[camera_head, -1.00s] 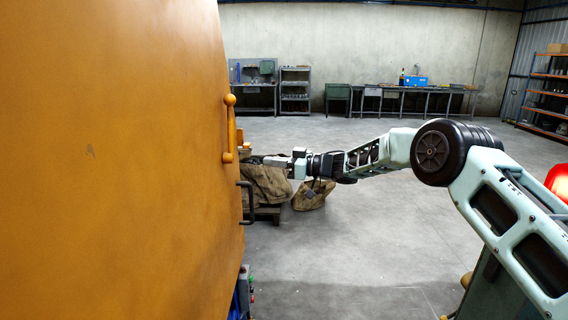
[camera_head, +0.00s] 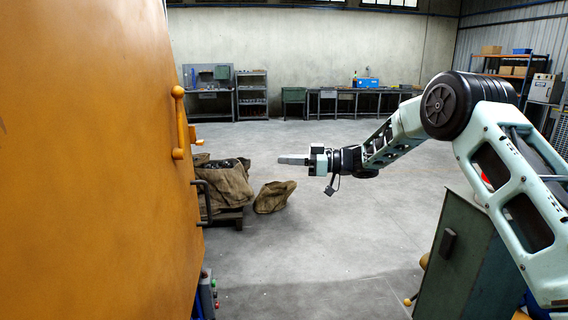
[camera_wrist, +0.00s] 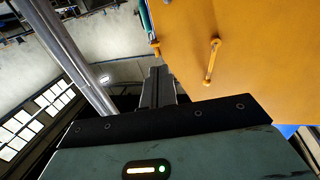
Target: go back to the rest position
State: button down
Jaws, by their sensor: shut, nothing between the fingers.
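My gripper (camera_head: 292,160) is in the middle of the head view, in free air at the end of my stretched arm, pointing left. Its fingers are together with nothing between them. In the wrist view the shut fingers (camera_wrist: 158,88) show at the centre. The large orange machine door (camera_head: 90,160) fills the left side of the head view. Its orange handle (camera_head: 179,122) stands to the left of my gripper, clearly apart from it. The door (camera_wrist: 240,50) and handle (camera_wrist: 212,62) also show at the upper right of the wrist view.
Brown sacks (camera_head: 226,185) rest on a low pallet beside the door, and another sack (camera_head: 274,197) lies on the floor. A green cabinet (camera_head: 465,260) stands at the lower right, below my arm. Workbenches (camera_head: 350,102) line the back wall. The middle floor is open.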

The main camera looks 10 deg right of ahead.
jog(key=a+r+m+t+h, duration=0.4)
jog(key=a+t, duration=0.1)
jog(key=a, duration=0.2)
jog(key=s+a+f+m+h, duration=0.1)
jog(key=s+a+m+h, duration=0.3)
jog(key=s, duration=0.5)
jog(key=s+d+f+g+h, duration=0.2)
jog(key=s+f+g+h, duration=0.1)
jog(key=s, duration=1)
jog(key=s+d+f+g+h, duration=0.2)
jog(key=s+d+f+g, duration=0.1)
jog(key=s, duration=1.1)
jog(key=s+d+f+n+g+h, duration=0.1)
jog(key=s+d+f+g+h, duration=0.2)
jog(key=s, duration=1)
jog(key=shift+s+f+g+h, duration=0.3)
jog(key=shift+s+f+g, duration=0.1)
jog(key=shift+f+g, duration=0.4)
